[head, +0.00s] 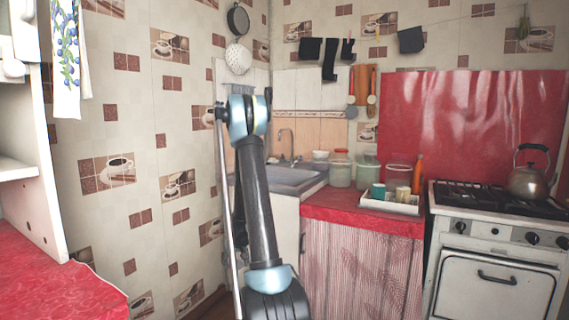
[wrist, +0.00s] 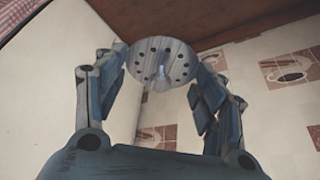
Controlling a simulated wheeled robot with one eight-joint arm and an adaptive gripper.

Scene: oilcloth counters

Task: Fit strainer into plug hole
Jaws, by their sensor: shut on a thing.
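The strainer is a round, pale metal disc (wrist: 178,58) with a ring of dark holes and a small knob at its middle, seen in the wrist view. My gripper (wrist: 162,68) is shut on it, with one finger at each side of the disc. In the head view my arm stands in front of the sink (head: 285,178), and neither the gripper nor the strainer can be made out there. The sink is a grey basin in the back corner, partly covered by my arm. Its plug hole is not visible in either view.
A tap (head: 287,140) rises behind the sink. Right of it, a red counter (head: 345,208) holds clear containers (head: 367,170) and a white tray (head: 390,205) with cups. A stove (head: 495,235) with a kettle (head: 530,180) stands further right. The tiled wall (head: 130,190) is close on the left.

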